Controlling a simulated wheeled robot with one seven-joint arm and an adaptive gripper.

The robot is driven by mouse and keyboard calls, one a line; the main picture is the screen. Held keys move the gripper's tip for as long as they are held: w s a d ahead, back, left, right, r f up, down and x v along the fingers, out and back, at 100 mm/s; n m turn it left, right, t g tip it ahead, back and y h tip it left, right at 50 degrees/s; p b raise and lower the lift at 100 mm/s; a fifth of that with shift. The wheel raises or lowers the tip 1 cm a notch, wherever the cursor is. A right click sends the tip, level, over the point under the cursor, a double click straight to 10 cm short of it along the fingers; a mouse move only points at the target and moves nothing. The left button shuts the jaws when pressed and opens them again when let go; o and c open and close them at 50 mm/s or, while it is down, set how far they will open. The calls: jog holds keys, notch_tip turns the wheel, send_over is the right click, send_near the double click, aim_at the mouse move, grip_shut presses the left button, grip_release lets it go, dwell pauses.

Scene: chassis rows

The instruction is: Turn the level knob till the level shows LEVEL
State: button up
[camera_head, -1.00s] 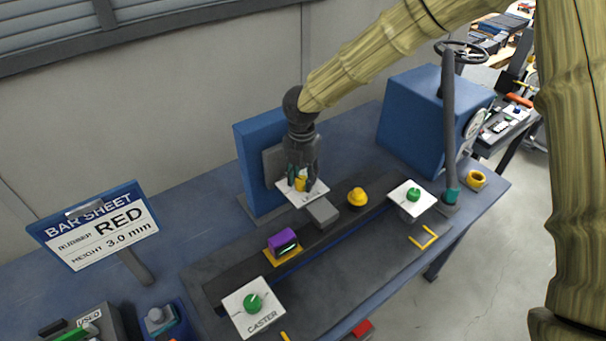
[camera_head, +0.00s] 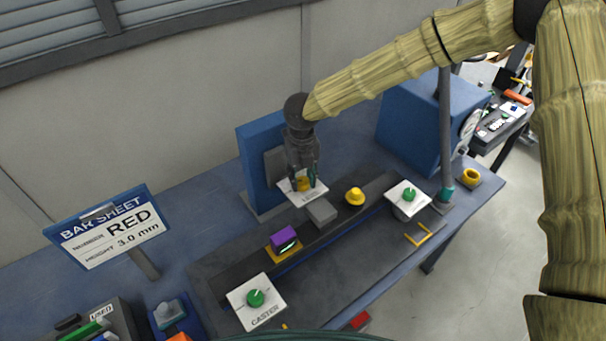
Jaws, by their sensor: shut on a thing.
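My gripper (camera_head: 304,182) points down over a white plate (camera_head: 303,196) in the middle of the bench fixture. It is shut on a yellow knob (camera_head: 303,184), only partly seen between the fingers. The plate's lettering is too small and covered to read. A purple block (camera_head: 283,237) with a dark, greenish window sits on a yellow base on the dark rail; it may be the level, but I cannot read what it shows.
A white plate marked CASTER with a green knob (camera_head: 256,298) is at the front left. Another green knob (camera_head: 409,195) is at the right. A yellow dome (camera_head: 355,196) and grey block (camera_head: 321,212) are close beside my gripper.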

aim_at(303, 179)
jog(key=shift+w+r, duration=0.25)
dwell(0.3)
jog(key=o, duration=0.8)
jog(key=shift+o, duration=1.2)
jog(key=shift+s+f, duration=0.1)
jog(key=shift+f, duration=0.05)
notch_tip(303, 179, up, 12)
